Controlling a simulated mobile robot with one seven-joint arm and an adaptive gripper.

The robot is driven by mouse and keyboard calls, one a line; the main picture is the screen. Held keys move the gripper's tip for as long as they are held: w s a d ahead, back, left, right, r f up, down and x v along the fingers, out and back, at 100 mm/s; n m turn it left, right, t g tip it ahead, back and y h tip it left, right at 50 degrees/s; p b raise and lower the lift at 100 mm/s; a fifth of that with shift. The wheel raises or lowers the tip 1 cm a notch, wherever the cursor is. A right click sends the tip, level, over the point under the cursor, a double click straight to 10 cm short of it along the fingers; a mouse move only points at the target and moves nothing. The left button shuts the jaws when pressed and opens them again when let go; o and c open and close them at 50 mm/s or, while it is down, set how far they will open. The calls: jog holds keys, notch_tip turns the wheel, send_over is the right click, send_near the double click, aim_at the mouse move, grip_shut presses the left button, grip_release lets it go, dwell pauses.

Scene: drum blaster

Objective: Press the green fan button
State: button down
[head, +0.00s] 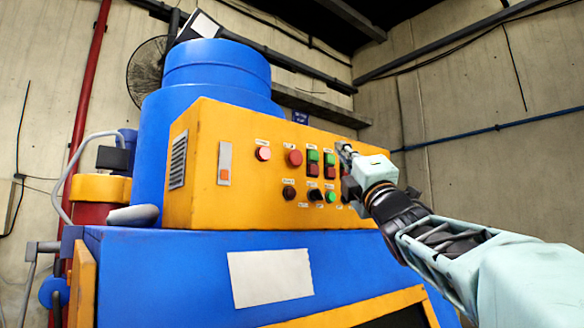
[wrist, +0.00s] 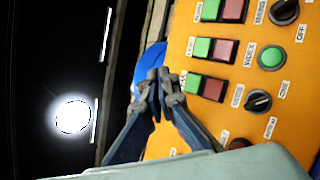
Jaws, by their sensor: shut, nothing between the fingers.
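The orange control panel (head: 245,200) carries several green buttons, each paired with a red one. One green button (head: 313,156) and another (head: 330,159) show in the head view. The wrist view shows three such pairs: an upper green button (wrist: 210,9), a middle one (wrist: 202,47) and a lower one (wrist: 193,83). A round green button (wrist: 271,57) sits apart from them. The labels are too small to tell which is the fan's. My gripper (head: 345,150) is shut and empty at the panel's right part; its fingertips (wrist: 158,76) are beside the lower green button. Contact is unclear.
Black knobs (wrist: 258,101) and a red round button (head: 294,158) share the panel. A blue drum (head: 215,80) stands behind it. The blue machine body (head: 170,280) lies below, with a white sheet (head: 270,278). A wall-mounted fan (head: 146,72) is at upper left.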

aim_at(314, 156)
jog(key=shift+w+a, duration=0.75)
jog(key=shift+w, duration=0.3)
jog(key=shift+w+a, duration=0.75)
jog(key=shift+w, duration=0.25)
jog(key=shift+w+a, duration=0.2)
jog(key=shift+w, duration=0.15)
jog(key=shift+w+a, duration=0.3)
jog(key=shift+w, duration=0.05)
dwell(0.8)
jog(key=shift+s+b, duration=0.1)
jog(key=shift+b, duration=0.2)
jog(key=shift+s+d+b, duration=0.45)
jog(key=shift+s, duration=0.15)
